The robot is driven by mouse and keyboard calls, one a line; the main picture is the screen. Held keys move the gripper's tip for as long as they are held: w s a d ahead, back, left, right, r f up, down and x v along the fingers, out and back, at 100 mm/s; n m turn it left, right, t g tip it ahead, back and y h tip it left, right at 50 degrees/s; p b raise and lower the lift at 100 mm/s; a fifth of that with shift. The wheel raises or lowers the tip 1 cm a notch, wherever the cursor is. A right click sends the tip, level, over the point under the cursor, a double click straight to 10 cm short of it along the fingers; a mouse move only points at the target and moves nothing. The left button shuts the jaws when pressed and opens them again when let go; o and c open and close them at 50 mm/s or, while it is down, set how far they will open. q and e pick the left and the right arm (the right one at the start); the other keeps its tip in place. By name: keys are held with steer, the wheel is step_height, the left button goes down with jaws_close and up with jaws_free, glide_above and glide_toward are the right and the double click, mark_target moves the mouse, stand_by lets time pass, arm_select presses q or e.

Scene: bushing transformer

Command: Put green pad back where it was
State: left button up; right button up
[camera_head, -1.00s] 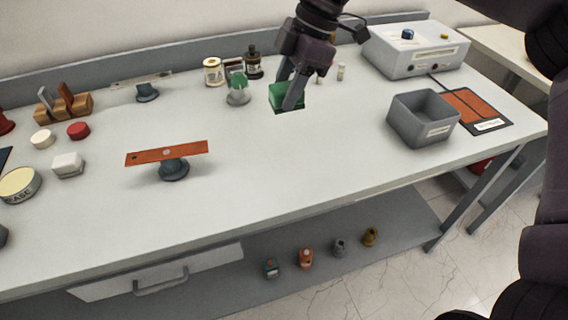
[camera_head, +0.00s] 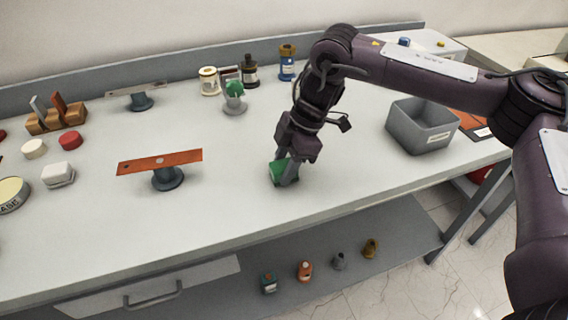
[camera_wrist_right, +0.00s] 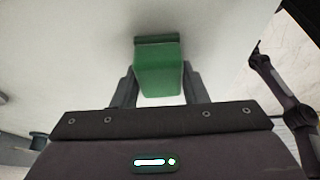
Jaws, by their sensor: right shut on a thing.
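The green pad (camera_head: 277,171) is a small green block near the middle of the bench top. My right gripper (camera_head: 283,175) is shut on it, at or just above the grey-white surface; I cannot tell whether the pad touches the bench. In the right wrist view the green pad (camera_wrist_right: 159,70) sits between the two fingers of my right gripper (camera_wrist_right: 160,88), with a darker green edge at its far end. My left gripper does not show in any view.
An orange bar on a dark stand (camera_head: 168,179) is left of the gripper. A grey stand with a green piece (camera_head: 234,103) is behind. A grey open bin (camera_head: 420,127) is to the right. Jars (camera_head: 209,82) line the back. The bench's front middle is clear.

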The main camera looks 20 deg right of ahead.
mark_target(284, 164)
steer(key=shift+f, duration=0.15)
steer(key=o, duration=0.9)
steer(key=v, duration=0.5)
steer(key=p+v, duration=0.1)
steer(key=v, duration=0.6)
steer(key=shift+s, duration=0.15)
